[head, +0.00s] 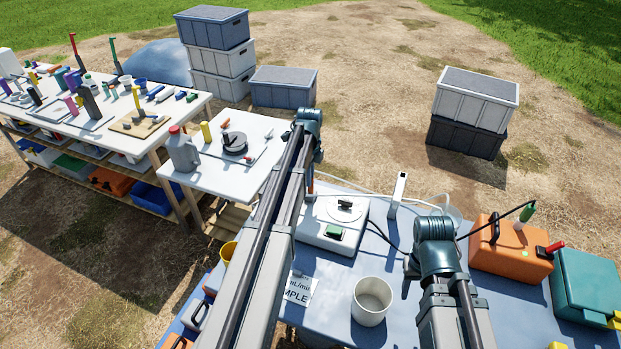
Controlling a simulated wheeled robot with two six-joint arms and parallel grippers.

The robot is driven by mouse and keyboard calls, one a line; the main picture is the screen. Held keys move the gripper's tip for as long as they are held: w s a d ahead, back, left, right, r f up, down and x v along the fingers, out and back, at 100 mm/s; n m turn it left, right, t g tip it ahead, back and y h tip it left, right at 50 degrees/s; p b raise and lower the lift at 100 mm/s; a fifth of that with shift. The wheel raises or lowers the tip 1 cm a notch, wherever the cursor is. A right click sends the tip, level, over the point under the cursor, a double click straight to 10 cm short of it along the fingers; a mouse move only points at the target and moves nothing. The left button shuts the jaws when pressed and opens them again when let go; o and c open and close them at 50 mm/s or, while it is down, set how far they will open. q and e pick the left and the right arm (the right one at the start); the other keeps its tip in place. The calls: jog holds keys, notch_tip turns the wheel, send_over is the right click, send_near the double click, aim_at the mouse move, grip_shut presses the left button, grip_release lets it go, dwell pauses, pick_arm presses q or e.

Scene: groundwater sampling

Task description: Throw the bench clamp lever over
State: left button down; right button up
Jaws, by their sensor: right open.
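I cannot tell for sure which thing is the bench clamp lever. A yellow upright handle (137,99) stands at a wooden board (124,125) on the long left bench. Another yellow upright piece (206,132) stands on the small white table, beside a round black device (235,143) with a small red-orange part. On the long bench, a red-topped upright (73,43) and a green-topped upright (114,51) stand at the back edge. My two arms reach up from the bottom to dark teal joints; the fingers of both grippers are out of sight.
A grey jug (183,153) with a red cap stands on the small table (200,177). The blue-covered table (328,317) holds a white device (330,226), a white cup (371,301), an orange case (505,252) and a teal case (585,288). Stacked crates (474,97) stand on open dirt.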

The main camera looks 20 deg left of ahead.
pick_arm(q)
jog(key=shift+s+d+f+t+b, duration=0.15)
jog(key=shift+s+t, duration=0.1)
jog(key=shift+s, duration=0.25)
jog(key=shift+s+f+t+b, duration=0.1)
jog(key=shift+s+t+b, duration=0.1)
jog(key=shift+s, duration=0.3)
jog(key=shift+s+d+f+t+b, duration=0.15)
jog(key=shift+s+t, duration=0.1)
jog(key=shift+s, duration=0.25)
jog(key=shift+s+a+f+t, duration=0.15)
jog(key=shift+s+t, duration=0.15)
jog(key=shift+s, duration=0.15)
jog(key=shift+w, duration=0.1)
jog(key=s+f+t+b, duration=0.1)
jog(key=s+b, duration=0.1)
jog(key=b, duration=0.1)
jog(key=shift+s+f, duration=0.15)
jog(key=shift+f, duration=0.25)
jog(key=shift+s+f+t+b, duration=0.2)
jog(key=shift+s+t+b, duration=0.1)
jog(key=shift+t+b, duration=0.25)
jog(key=c, duration=1.5)
grip_release()
jog(key=shift+c, duration=0.2)
